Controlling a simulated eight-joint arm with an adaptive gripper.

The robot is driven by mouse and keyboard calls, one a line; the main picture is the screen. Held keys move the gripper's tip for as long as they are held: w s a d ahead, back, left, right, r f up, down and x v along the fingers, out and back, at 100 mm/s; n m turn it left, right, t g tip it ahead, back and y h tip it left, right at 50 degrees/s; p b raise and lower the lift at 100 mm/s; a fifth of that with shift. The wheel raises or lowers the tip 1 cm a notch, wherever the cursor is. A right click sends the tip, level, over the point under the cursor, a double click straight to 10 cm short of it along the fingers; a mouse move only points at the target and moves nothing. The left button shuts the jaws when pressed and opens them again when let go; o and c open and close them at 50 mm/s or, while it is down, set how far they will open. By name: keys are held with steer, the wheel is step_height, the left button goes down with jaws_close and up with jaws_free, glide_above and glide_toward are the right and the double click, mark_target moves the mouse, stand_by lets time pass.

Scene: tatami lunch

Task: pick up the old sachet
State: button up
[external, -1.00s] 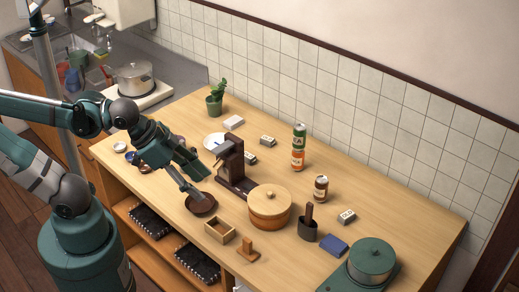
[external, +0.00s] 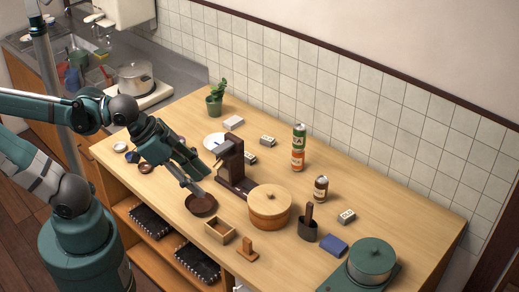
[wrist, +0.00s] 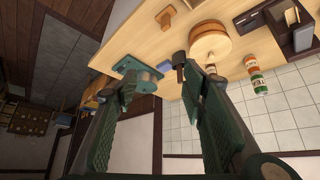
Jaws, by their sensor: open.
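I cannot single out the old sachet for certain. Several small, pale, dark-marked packets lie on the counter: one near the back (external: 267,140), one behind the brown stand (external: 250,157) and one at the right (external: 346,216). My gripper (external: 204,183) is open above the dark brown bowl (external: 201,208) near the counter's front edge, left of the brown stand (external: 229,165). In the wrist view, my gripper's two fingers (wrist: 168,85) are spread apart with nothing held between them. No packet can be made out clearly there.
A round wooden tub (external: 269,208), a dark holder (external: 307,231), stacked cans (external: 298,148), a brown can (external: 321,189) and a green burner (external: 371,264) stand to the right. A small wooden box (external: 220,232) is near the front edge. The counter's back right is fairly clear.

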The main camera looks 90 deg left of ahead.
steer(key=w+a+r+n+g, duration=0.2)
steer(key=w+a+r+n, duration=0.65)
steer(key=a, duration=0.35)
steer(key=n+g+h+b, duration=0.2)
steer(key=n+h, duration=0.1)
steer(key=n, duration=1.6)
glide_above(248, 158)
steer(key=s+a, duration=0.3)
steer(key=a, duration=0.1)
step_height(248, 158, down, 33)
steer(key=shift+w+a+f, duration=0.2)
steer(key=shift+w+f, duration=0.05)
steer(key=shift+f, duration=0.1)
steer(key=shift+x, duration=1.25)
